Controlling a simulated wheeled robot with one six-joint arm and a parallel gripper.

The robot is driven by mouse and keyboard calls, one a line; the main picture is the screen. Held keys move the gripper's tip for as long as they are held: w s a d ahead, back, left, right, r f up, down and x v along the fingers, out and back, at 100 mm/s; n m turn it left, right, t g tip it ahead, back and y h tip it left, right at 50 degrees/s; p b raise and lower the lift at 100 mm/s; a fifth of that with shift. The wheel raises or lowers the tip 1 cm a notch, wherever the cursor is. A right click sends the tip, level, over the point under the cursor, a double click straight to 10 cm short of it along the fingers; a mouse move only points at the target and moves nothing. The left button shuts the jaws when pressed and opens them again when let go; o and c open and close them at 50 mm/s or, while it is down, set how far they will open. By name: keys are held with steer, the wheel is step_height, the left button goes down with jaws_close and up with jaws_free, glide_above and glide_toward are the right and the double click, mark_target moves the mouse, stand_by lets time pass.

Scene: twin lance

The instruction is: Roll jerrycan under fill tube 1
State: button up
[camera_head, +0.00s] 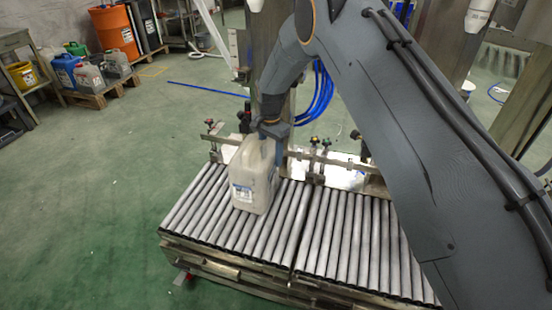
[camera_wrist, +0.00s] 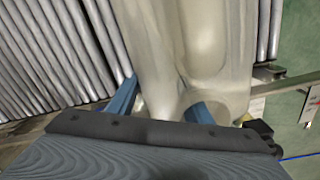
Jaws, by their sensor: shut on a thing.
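A whitish jerrycan (camera_head: 254,178) with a label stands upright on the roller conveyor (camera_head: 330,235), left of its middle. My gripper (camera_head: 272,133) is at the top of the jerrycan and shut on it, around its handle area. In the wrist view the jerrycan (camera_wrist: 195,45) fills the middle, with blue fingers of my gripper (camera_wrist: 162,105) at its top. The exact grip point is partly hidden. Which fill tube is number 1 cannot be told; a white nozzle-like part (camera_head: 479,14) shows at the top right.
A rail with valves and knobs (camera_head: 318,152) runs along the conveyor's back edge. A steel column (camera_head: 268,50) and blue hoses (camera_head: 319,95) stand behind it. My arm hides much of the right side. Rollers right of the jerrycan are bare. Drums and canisters (camera_head: 90,75) stand far left.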

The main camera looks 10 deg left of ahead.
stand_by(0.4)
steer(key=o, duration=1.3)
steer(key=shift+o, duration=0.2)
